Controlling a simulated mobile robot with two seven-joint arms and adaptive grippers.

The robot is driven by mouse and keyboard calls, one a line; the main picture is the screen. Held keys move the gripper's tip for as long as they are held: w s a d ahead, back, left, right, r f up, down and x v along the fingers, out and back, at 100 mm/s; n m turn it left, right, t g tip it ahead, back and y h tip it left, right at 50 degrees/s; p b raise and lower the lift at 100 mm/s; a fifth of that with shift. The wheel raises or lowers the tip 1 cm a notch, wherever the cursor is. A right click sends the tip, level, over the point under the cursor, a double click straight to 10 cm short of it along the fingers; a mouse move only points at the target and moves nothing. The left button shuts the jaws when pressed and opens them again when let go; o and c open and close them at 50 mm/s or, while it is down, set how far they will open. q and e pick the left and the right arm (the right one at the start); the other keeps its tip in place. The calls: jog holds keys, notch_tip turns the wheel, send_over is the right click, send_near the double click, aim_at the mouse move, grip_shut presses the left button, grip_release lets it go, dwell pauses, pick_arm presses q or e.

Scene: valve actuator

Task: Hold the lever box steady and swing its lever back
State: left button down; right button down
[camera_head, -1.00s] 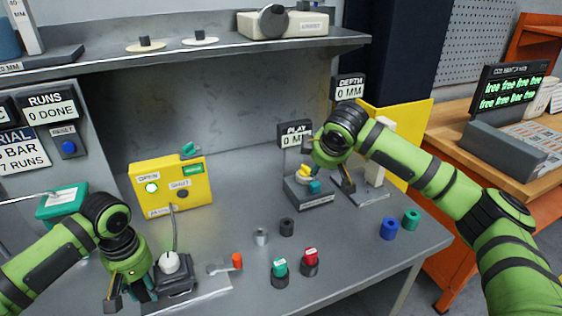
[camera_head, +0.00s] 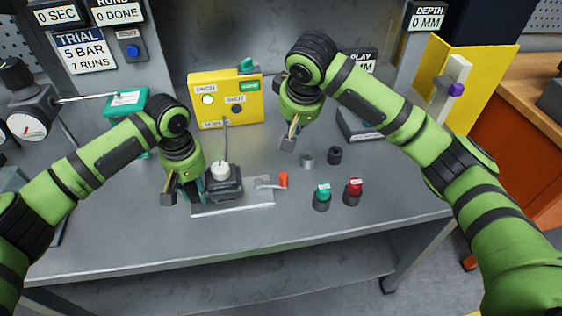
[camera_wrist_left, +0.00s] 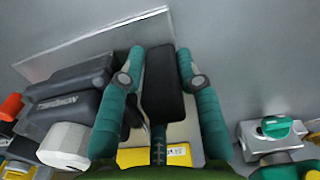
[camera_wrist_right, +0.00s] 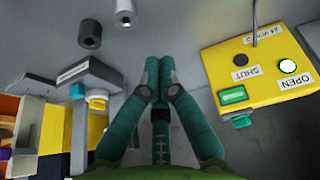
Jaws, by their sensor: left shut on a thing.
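The lever box (camera_head: 224,188) is a dark box with a white knob (camera_head: 221,170), on a pale plate (camera_head: 235,207) on the bench. A grey lever (camera_head: 266,185) with an orange grip (camera_head: 283,180) points right from it. My left gripper (camera_head: 180,196) is at the box's left side. In the left wrist view, its teal fingers (camera_wrist_left: 160,80) are shut on a dark upright block beside the labelled box body (camera_wrist_left: 70,92). My right gripper (camera_head: 291,140) hangs above the bench, behind and right of the box. Its fingers (camera_wrist_right: 160,62) are together and empty.
A yellow panel (camera_head: 236,109) with a lit OPEN lamp (camera_head: 208,99) and a dark SHUT lamp (camera_head: 236,109) stands behind; a cable joins it and the box. Green (camera_head: 322,196) and red (camera_head: 353,191) knobs, and small cylinders (camera_head: 334,155), stand right. The front bench is clear.

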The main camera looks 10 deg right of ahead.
jog(key=shift+m+g, duration=0.3)
jog(key=shift+m, duration=0.2)
jog(key=a+f, duration=0.1)
jog(key=f, duration=0.2)
jog(key=w+a+f, duration=0.1)
jog(key=f, duration=0.2)
jog(key=a+f, duration=0.2)
jog(key=f, duration=0.1)
jog(key=shift+w, duration=0.15)
jog(key=shift+f, duration=0.3)
jog(key=shift+s, duration=1.85)
